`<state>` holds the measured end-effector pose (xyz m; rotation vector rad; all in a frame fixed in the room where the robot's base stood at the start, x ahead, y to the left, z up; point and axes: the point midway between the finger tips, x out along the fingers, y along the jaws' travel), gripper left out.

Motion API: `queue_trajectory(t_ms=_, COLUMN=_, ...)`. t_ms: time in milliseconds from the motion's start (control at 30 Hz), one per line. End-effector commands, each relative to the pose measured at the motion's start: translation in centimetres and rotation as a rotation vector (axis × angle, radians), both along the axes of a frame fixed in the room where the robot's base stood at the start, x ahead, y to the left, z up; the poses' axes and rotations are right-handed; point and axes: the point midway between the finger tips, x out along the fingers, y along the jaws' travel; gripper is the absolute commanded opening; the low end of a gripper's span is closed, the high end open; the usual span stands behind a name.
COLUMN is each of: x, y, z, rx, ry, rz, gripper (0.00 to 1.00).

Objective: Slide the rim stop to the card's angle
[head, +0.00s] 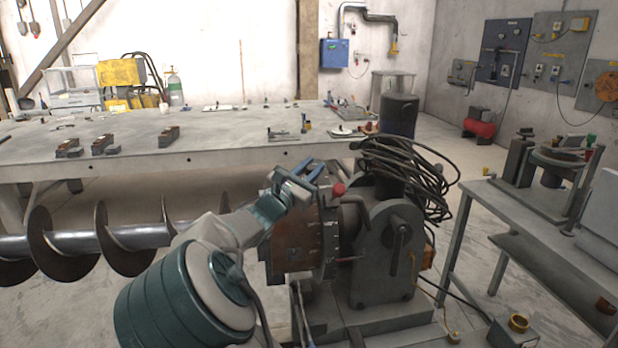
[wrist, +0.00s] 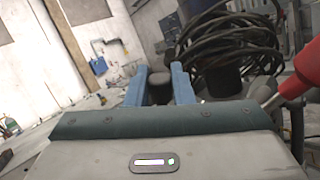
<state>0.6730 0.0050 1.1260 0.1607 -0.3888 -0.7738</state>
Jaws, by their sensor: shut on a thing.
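The positioner's round plate (head: 292,245) stands nearly on edge in the middle of the head view, rusty brown with a grey rim facing right. My gripper (head: 310,176) is at the top of this rim, its blue fingers closed on a small dark piece that I take to be the rim stop. In the wrist view, the dark rounded piece (wrist: 158,88) shows between the two blue fingers. My gripper hides most of it in the head view. A red ball knob (head: 338,189) sits just right of the fingers; red also shows at the wrist view's right edge. I cannot make out the card or its angle.
The grey positioner housing (head: 385,250) with a crank stands right of the plate, black cable coils (head: 405,175) above it. A steel auger (head: 125,238) lies at left. A long workbench (head: 220,145) is behind, a smaller table (head: 520,215) at right.

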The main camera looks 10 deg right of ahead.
Motion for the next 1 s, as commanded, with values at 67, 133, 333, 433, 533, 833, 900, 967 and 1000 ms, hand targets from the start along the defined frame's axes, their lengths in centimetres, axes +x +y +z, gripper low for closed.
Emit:
queue_trajectory(t_ms=67, x=-0.6, y=0.1, z=-0.8, rx=0.003, ry=-0.025, rz=0.001, gripper=0.00)
queue_trajectory(t_ms=133, x=-1.0, y=0.0, z=-1.0, rx=0.001, ry=-0.047, rz=0.001, gripper=0.00)
queue_trajectory(t_ms=333, x=-1.9, y=0.1, z=-1.2, rx=0.001, ry=-0.091, rz=0.001, gripper=0.00)
queue_trajectory(t_ms=433, x=-2.1, y=0.1, z=-1.3, rx=0.003, ry=-0.103, rz=0.001, gripper=0.00)
queue_trajectory(t_ms=533, x=-2.2, y=0.1, z=-1.2, rx=0.003, ry=-0.110, rz=0.001, gripper=0.00)
queue_trajectory(t_ms=833, x=-2.3, y=0.1, z=-1.2, rx=0.001, ry=-0.113, rz=0.001, gripper=0.00)
queue_trajectory(t_ms=900, x=-2.3, y=0.1, z=-1.2, rx=0.002, ry=-0.112, rz=0.001, gripper=0.00)
queue_trajectory(t_ms=967, x=-2.3, y=0.1, z=-1.2, rx=0.002, ry=-0.112, rz=0.001, gripper=0.26)
queue_trajectory(t_ms=1000, x=-2.3, y=0.1, z=-1.2, rx=0.002, ry=-0.112, rz=0.001, gripper=0.38)
